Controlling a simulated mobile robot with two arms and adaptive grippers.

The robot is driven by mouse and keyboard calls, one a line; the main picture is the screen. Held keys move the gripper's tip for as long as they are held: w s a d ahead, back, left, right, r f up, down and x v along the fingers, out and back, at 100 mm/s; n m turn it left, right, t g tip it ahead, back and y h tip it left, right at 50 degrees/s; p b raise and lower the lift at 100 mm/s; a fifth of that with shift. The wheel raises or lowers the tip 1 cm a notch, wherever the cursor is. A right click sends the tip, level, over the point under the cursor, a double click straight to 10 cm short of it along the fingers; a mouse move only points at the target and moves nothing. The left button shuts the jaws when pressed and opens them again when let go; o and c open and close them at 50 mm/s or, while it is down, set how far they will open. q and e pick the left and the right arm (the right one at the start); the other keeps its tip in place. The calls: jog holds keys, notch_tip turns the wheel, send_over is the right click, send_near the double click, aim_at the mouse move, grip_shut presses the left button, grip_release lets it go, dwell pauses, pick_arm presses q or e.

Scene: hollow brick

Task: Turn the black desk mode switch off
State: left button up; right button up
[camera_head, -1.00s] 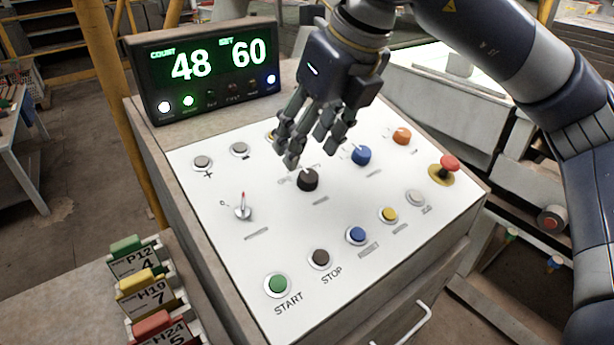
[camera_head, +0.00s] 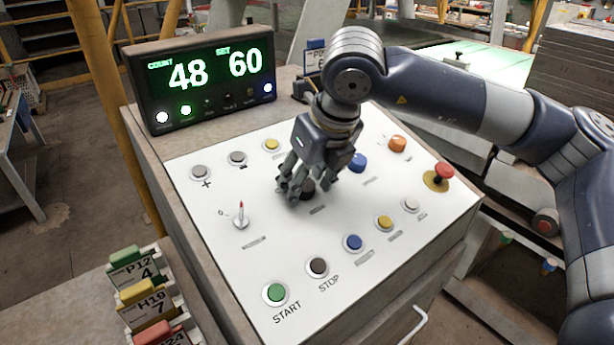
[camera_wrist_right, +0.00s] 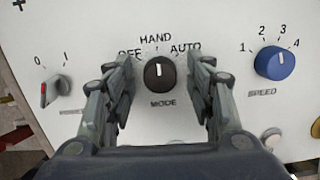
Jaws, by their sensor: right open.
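The black mode switch (camera_head: 308,187) is a round knob on the white sloped panel, partly hidden by my right gripper in the head view. In the right wrist view the black mode switch (camera_wrist_right: 160,76) shows whole, between the labels OFF and AUTO, with HAND above it. Its white mark points up, about at HAND. My right gripper (camera_head: 298,190) is open, its fingers around the knob. In the wrist view the gripper (camera_wrist_right: 163,68) has one finger on each side of the knob, with gaps between. My left gripper is not in view.
The blue speed knob (camera_head: 357,162) and a small toggle lever (camera_head: 241,218) flank the switch. The red emergency button (camera_head: 443,172) is at the right. The green START (camera_head: 275,293) and dark STOP (camera_head: 318,266) buttons are in front. A display (camera_head: 203,77) stands behind.

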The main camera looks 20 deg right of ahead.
jog(key=c, duration=1.1)
jog(key=shift+o, duration=0.2)
jog(key=shift+f+n+b, duration=0.2)
jog(key=shift+n+b, duration=0.7)
jog(key=shift+b, duration=0.25)
jog(key=shift+n+y+b, duration=0.3)
jog(key=shift+n+b, duration=0.7)
jog(key=shift+n, duration=0.2)
jog(key=n+b, duration=0.1)
jog(key=n, duration=0.1)
jog(key=shift+r+n, duration=0.15)
jog(key=shift+n, duration=0.15)
jog(key=shift+r+n+y+b, duration=0.1)
jog(key=shift+n+y+b, duration=0.25)
jog(key=shift+n, duration=1.25)
